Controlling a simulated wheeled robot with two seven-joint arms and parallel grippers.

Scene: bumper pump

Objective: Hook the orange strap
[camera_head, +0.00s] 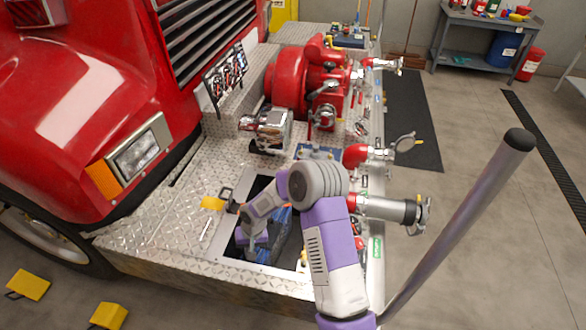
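The orange strap (212,203) shows as a short yellow-orange piece on the diamond-plate bumper deck, left of the open compartment. A small black loop, perhaps its hook or buckle, lies close beside its right end at the compartment's edge. One purple-and-white arm comes in from the lower right, and I take it as my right arm. Its gripper (247,250) points down over the open compartment (231,250), apart from the strap. The fingertips are too small and hidden to tell open from shut. My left gripper is not in view.
A dark blue bundle (287,238) lies in the compartment. Red pump parts (290,80) and a capped outlet (385,207) stand behind and right of the arm. The red truck front (80,100) bounds the left. Yellow chocks (28,284) lie on the floor.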

